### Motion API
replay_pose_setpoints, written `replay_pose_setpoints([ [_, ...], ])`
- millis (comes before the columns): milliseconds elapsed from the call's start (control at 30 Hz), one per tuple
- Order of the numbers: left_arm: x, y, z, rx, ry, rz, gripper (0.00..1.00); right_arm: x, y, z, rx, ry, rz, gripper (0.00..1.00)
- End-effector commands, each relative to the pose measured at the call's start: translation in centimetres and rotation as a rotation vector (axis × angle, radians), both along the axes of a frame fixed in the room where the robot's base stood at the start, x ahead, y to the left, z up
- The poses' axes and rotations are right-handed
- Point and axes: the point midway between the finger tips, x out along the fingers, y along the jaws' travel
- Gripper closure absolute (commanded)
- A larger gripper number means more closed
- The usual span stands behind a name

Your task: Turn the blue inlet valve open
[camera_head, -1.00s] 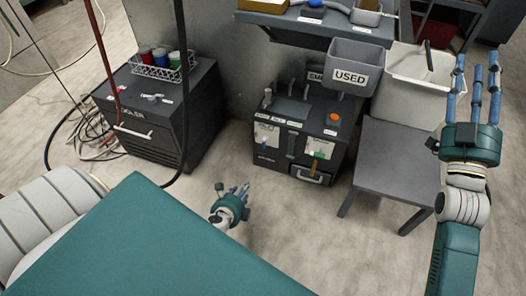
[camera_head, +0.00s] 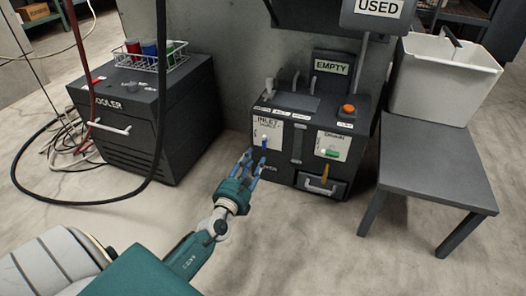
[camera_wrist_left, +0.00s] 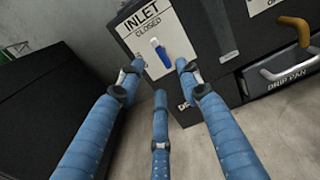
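The blue inlet valve handle (camera_wrist_left: 162,54) sits on a white plate labelled INLET (camera_wrist_left: 148,28), with CLOSED printed below, on the front of a dark machine. In the head view the inlet plate (camera_head: 267,135) is at the machine's upper left front. My left gripper (camera_head: 252,160) is just in front of the machine, below the inlet plate. In the left wrist view its blue fingers (camera_wrist_left: 157,85) are spread, with the blue handle beyond the gap between them. They appear apart from it. My right gripper is out of the head view.
The drain plate with a green handle (camera_head: 331,153) and a drip pan (camera_head: 321,184) are to the right on the machine. A cooler (camera_head: 140,120) stands left, with cables on the floor. A grey table (camera_head: 430,165) with a white bin (camera_head: 445,80) stands right.

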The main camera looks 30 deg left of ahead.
Motion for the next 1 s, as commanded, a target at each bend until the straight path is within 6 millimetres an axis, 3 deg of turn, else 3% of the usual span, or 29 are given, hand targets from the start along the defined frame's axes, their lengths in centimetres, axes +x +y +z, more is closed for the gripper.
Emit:
replay_pose_setpoints([
  [500,8.4,2.0,-0.2,-0.005,-0.002,0.002,0.65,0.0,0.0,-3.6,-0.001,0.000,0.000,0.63],
  [700,10.0,2.4,-0.1,-0.006,0.000,0.001,0.65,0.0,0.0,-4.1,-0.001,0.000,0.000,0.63],
  [1000,10.1,2.4,0.0,-0.005,0.001,0.001,0.65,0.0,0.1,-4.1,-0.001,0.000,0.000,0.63],
])
